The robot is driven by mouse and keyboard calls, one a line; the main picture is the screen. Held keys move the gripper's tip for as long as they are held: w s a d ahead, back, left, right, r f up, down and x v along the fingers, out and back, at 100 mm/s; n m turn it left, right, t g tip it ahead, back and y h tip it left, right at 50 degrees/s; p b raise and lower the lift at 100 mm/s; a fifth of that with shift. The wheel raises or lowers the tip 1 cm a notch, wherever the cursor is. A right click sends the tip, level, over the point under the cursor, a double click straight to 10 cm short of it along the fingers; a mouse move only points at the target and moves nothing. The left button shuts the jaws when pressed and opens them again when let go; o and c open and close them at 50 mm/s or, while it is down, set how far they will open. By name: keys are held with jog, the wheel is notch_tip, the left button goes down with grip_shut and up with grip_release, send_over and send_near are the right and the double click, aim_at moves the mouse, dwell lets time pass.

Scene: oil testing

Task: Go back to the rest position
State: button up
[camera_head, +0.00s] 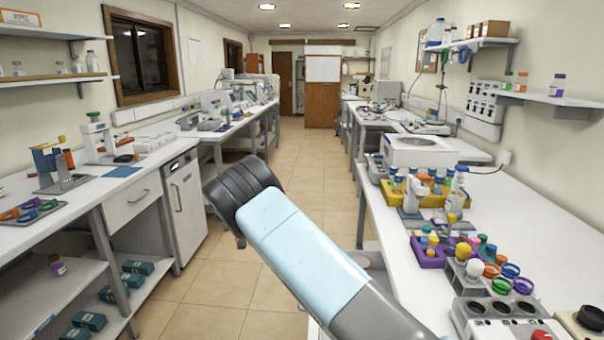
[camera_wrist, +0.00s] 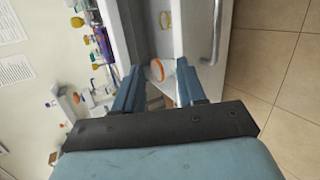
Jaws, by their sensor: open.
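My gripper (camera_wrist: 160,72) shows in the wrist view with its two blue fingers spread apart. A white round container with an orange rim (camera_wrist: 157,70) shows in the gap between the fingertips, beyond them, in what looks like an open drawer (camera_wrist: 147,45). I cannot tell whether the fingers touch it, but they do not close on it. In the head view my arm crosses the lower middle and the gripper itself is out of sight.
The right bench (camera_head: 545,235) holds a yellow rack (camera_head: 432,200), a purple rack (camera_head: 425,253) and several colored rings. The left bench (camera_head: 20,225) holds small instruments. The tiled aisle (camera_head: 315,165) between the benches is clear.

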jog(key=s+d+r+t+y, duration=0.1)
jog(key=s+d+r+y, duration=0.4)
jog(key=d+r, duration=0.65)
jog(key=s+d+r+t+y, duration=0.1)
jog(key=s+d+r+y, duration=0.4)
jog(key=d+r, duration=0.65)
jog(key=s+d+r+t+y, duration=0.15)
jog(key=s+r, duration=0.25)
jog(key=s, duration=0.4)
jog(key=s+d+r+t, duration=0.2)
jog(key=s+d+r, duration=0.1)
jog(key=s+r, duration=0.3)
jog(key=s+d+f+n+t, duration=0.1)
jog(key=s+d+f+t, duration=0.1)
jog(key=s, duration=1.2)
jog(key=shift+s+f+t, duration=0.2)
jog(key=shift+s+t, duration=0.15)
jog(key=shift+t, duration=0.4)
jog(key=shift+d, duration=0.1)
